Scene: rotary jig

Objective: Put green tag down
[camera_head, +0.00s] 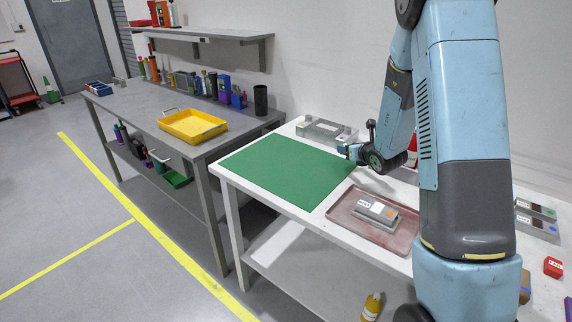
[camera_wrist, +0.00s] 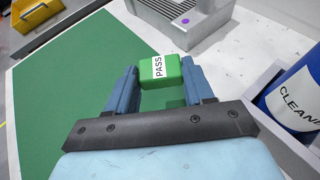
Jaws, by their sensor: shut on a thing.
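The green tag (camera_wrist: 160,70), a small block with a white PASS label, is between the fingers of my gripper (camera_wrist: 160,82) in the wrist view. Both blue fingers press on its sides. The green mat (camera_wrist: 75,80) lies below and to the left, and a darker patch shows on it under the tag. How high the tag is above the surface I cannot tell. In the head view my gripper (camera_head: 346,149) is over the right end of the mat (camera_head: 285,170); the tag is not clearly visible there.
A grey metal fixture (camera_wrist: 185,20) with a purple dot stands just beyond the mat. A blue bottle (camera_wrist: 293,100) stands close on the right. A reddish tray (camera_head: 348,208) with a labelled metal part (camera_head: 377,214) lies in front of the mat. Most of the mat is bare.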

